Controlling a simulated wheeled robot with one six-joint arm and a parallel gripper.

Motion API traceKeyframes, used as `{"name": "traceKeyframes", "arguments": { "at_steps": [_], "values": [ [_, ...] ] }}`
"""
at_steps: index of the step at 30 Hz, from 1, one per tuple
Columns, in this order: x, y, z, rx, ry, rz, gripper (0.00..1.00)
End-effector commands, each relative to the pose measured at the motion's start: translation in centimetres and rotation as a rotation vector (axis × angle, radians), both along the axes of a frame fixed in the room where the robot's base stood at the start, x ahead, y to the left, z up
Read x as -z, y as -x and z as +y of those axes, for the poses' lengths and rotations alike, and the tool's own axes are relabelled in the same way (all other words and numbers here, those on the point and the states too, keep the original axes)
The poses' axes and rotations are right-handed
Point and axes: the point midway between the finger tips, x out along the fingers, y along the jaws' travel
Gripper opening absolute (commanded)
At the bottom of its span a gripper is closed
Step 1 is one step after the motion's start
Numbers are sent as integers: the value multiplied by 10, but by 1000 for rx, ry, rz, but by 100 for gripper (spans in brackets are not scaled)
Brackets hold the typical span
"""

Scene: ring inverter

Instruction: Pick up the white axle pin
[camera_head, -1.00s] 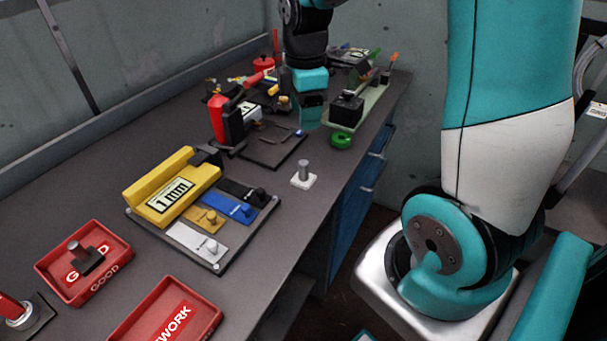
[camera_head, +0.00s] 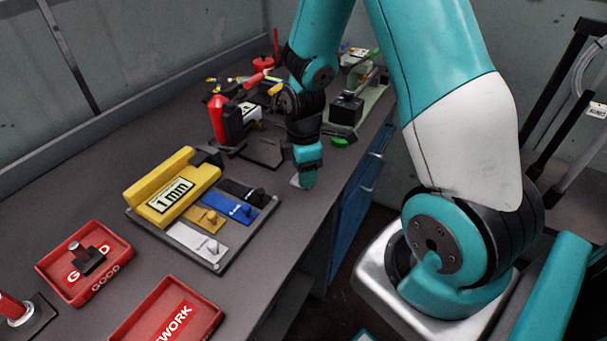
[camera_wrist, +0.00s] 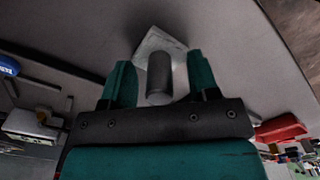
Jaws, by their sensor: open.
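A pale axle pin, a grey-white cylinder on a white square base, stands on the workbench. In the wrist view the pin (camera_wrist: 158,78) is between the two teal fingers of my open gripper (camera_wrist: 160,80), with a gap on each side. Its white base (camera_wrist: 153,41) lies beyond the fingertips. In the head view my gripper (camera_head: 306,180) points down over it near the bench's front edge and hides the cylinder. Only a corner of the base (camera_head: 295,182) shows there.
A tray with a yellow 1 mm block (camera_head: 172,188) and coloured knob plates (camera_head: 236,211) stands left of my gripper. Red bins (camera_head: 84,262) are nearer at the left. A fire extinguisher (camera_head: 217,120) and a black box (camera_head: 346,108) stand behind. The bench around the base is clear.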

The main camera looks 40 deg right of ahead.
Motion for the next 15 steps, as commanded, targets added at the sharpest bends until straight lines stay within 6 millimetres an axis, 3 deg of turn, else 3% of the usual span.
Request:
{"name": "traceKeyframes", "arguments": {
  "at_steps": [7,14,15],
  "values": [
    [2,0,0,0,1,-2,53],
    [1,0,0,0,0,-1,0],
    [1,0,0,0,0,-1,0]
  ]
}}
